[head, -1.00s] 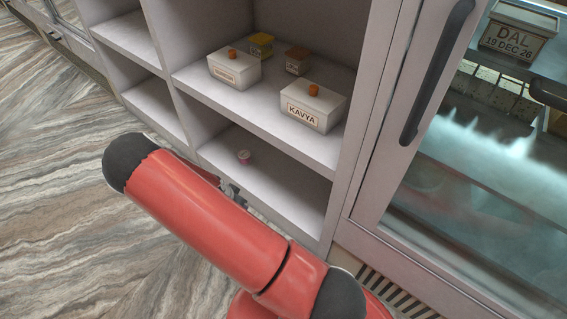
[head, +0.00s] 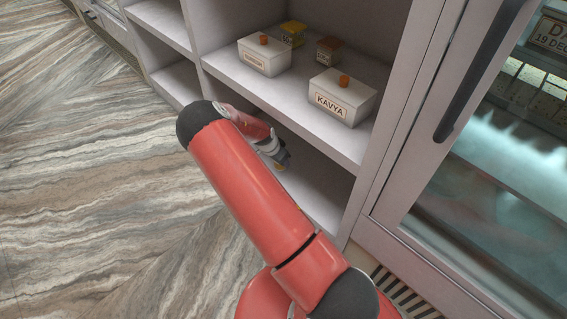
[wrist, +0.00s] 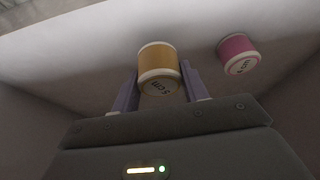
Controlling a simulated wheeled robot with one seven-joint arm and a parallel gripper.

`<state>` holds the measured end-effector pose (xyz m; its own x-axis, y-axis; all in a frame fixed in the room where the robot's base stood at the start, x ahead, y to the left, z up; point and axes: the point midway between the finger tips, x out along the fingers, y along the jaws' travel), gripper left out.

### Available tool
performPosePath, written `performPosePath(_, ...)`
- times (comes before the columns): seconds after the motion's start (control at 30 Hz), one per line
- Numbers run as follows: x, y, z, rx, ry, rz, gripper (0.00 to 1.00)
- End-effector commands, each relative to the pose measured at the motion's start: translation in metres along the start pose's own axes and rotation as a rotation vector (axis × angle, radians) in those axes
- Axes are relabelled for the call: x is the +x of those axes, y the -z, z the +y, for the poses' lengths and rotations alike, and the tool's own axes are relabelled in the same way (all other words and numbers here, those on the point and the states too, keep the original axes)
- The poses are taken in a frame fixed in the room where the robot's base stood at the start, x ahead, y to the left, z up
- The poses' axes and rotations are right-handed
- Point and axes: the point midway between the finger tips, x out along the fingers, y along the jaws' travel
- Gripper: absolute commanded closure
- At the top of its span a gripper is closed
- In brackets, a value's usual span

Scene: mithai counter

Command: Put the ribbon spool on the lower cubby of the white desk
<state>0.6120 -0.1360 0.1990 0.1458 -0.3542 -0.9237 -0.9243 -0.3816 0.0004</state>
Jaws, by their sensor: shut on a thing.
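My gripper (wrist: 159,84) is shut on a gold ribbon spool with white rims (wrist: 160,58), one finger on each side. Its end face is marked "5 cm" in the wrist view. In the head view my gripper (head: 280,158) reaches into the lower cubby (head: 322,196) of the white desk, below the shelf with boxes.
On the shelf above stand a white box labelled KAVYA (head: 343,97), another white box (head: 264,55), a yellow box (head: 292,34) and a brown box (head: 328,48). A glass-door cabinet (head: 480,160) adjoins at right. Open floor (head: 90,200) lies at left.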

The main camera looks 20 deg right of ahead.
Motion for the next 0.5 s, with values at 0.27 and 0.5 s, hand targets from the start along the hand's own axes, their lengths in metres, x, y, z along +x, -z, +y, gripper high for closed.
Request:
performPosePath(0.27, 0.015, 0.015, 0.001, -0.002, -0.003, -0.002, 0.78)
performPosePath(0.5, 0.040, 0.004, 0.000, 0.000, 0.000, -0.001, 0.78)
